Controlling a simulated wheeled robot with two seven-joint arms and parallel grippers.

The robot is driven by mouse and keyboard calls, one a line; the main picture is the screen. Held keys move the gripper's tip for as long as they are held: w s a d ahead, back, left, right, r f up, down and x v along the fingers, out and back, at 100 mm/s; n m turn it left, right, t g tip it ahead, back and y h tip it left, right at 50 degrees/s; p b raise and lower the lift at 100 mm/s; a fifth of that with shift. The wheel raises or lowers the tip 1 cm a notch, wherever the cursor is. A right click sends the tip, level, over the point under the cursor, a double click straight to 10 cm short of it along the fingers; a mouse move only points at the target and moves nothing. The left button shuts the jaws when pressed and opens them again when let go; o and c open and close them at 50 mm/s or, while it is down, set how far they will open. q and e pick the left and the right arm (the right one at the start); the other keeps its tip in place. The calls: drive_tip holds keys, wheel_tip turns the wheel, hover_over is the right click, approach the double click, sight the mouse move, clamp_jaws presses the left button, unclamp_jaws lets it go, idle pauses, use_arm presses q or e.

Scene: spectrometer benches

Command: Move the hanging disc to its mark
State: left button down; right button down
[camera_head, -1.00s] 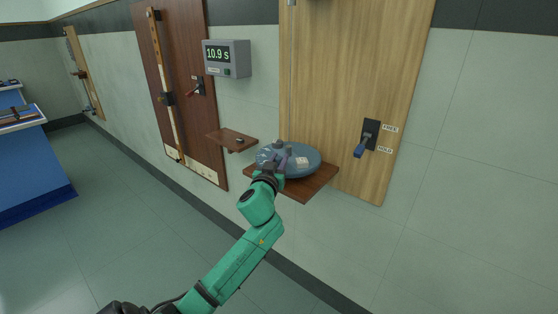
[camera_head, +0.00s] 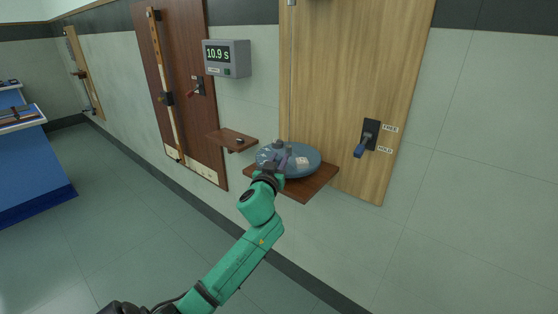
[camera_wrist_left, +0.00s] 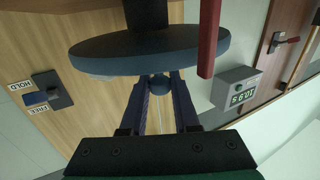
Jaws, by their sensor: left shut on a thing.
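The blue-grey disc (camera_head: 305,160) shows in the head view over a brown wooden shelf (camera_head: 305,190) in front of a light wooden board (camera_head: 340,80). A pale label is on it. My left gripper (camera_head: 272,168) is at the disc's near left side. In the left wrist view, an upside-down picture, the disc (camera_wrist_left: 150,50) is seen edge-on, and the two fingers (camera_wrist_left: 158,88) close around a small dark round knob at its edge. A dark cylinder (camera_wrist_left: 147,14) stands against the disc there. I cannot make out the mark. My right gripper is not in view.
A lever (camera_head: 363,145) beside FREE and HOLD labels is on the board's right. A timer (camera_head: 226,58) reads 10.9 s. A small shelf (camera_head: 230,138) is left of the disc, near a dark board (camera_head: 185,30) with a red lever. Floor is clear.

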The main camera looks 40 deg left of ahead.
sight(289, 168)
use_arm(q)
drive_tip(key=shift+f, duration=0.15)
drive_tip(key=n+g+y+b, duration=0.1)
drive_tip(key=b, duration=0.1)
drive_tip(key=d+n+g+y+b, duration=0.1)
drive_tip(key=y+b, duration=0.1)
drive_tip(key=b, duration=0.1)
drive_tip(key=w+d+n+g+y+b, duration=0.1)
drive_tip(key=b, duration=0.2)
drive_tip(key=shift+w+d+f+n+y, duration=0.1)
drive_tip(key=shift+d+f+n+y, duration=0.1)
drive_tip(key=shift+f+n+y, duration=0.15)
drive_tip(key=shift+d+r+g+y+b, duration=0.15)
drive_tip(key=shift+g+y+b, duration=0.1)
drive_tip(key=shift+g+b, duration=0.05)
drive_tip(key=shift+r+n, duration=0.25)
drive_tip(key=shift+r, duration=0.05)
drive_tip(key=c, duration=0.7)
unclamp_jaws()
drive_tip(key=shift+w, duration=0.1)
drive_tip(key=shift+o, duration=0.2)
drive_tip(key=b+v, duration=0.2)
drive_tip(key=v, duration=1.2)
drive_tip(key=shift+d, duration=0.3)
